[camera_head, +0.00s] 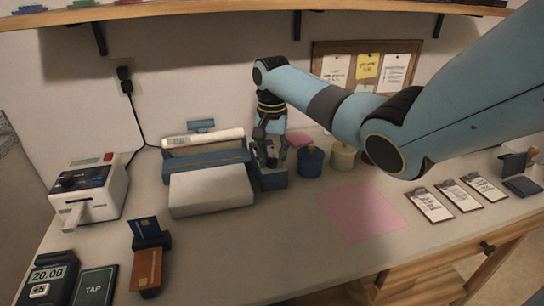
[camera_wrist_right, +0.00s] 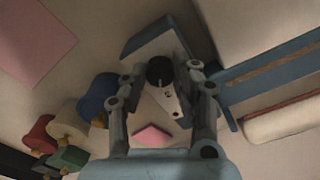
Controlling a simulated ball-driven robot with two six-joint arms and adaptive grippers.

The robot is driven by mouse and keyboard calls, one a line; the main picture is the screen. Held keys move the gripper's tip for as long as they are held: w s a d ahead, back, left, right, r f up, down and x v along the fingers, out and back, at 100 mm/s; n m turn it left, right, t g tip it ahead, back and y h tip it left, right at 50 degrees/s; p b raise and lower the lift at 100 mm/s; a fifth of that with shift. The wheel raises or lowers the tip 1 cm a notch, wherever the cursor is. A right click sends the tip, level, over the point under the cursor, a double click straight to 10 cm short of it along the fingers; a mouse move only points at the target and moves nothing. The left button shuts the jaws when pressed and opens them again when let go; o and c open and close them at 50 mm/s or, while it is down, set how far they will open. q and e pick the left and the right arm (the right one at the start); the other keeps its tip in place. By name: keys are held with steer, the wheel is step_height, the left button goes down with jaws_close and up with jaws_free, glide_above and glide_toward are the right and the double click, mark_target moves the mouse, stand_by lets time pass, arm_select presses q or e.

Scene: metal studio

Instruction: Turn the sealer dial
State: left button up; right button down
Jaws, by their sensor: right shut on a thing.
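The sealer (camera_head: 212,192) is a blue and white machine with a white roll behind it, at the left middle of the counter in the head view. A blue box (camera_head: 272,180) sits at its right end; its top also shows in the right wrist view (camera_wrist_right: 150,38). The dial, with a black round knob (camera_wrist_right: 159,70) and a pale pointed part, lies between my right fingers in that view. My right gripper (camera_head: 270,160) points down over the box and is shut on the dial (camera_wrist_right: 160,78). It hides most of the dial in the head view. My left gripper is not in view.
Blue (camera_head: 311,162) and cream (camera_head: 343,156) round stamps stand close right of the gripper. A pink sheet (camera_head: 362,211) lies flat further right, near several clipboards (camera_head: 430,204). A white machine (camera_head: 90,193) with a cord, a card holder (camera_head: 148,262) and a card terminal (camera_head: 50,278) are left.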

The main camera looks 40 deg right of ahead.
steer(key=shift+r+n+p, duration=0.15)
steer(key=shift+n+p, duration=0.55)
steer(key=shift+p, duration=0.05)
steer(key=shift+n+p, duration=1)
steer(key=shift+n, duration=0.2)
steer(key=n+p, duration=0.1)
steer(key=n, duration=0.1)
steer(key=shift+n+p, duration=0.3)
steer(key=n+p, duration=0.1)
steer(key=n, duration=0.2)
steer(key=shift+n, duration=0.4)
steer(key=n+p, duration=0.1)
steer(key=n, duration=0.2)
steer(key=shift+n, duration=0.3)
steer(key=n, duration=0.3)
steer(key=shift+n+p, duration=0.3)
steer(key=shift+p, duration=0.05)
steer(key=n, duration=0.6)
steer(key=shift+w, duration=0.1)
steer(key=shift+n, duration=0.4)
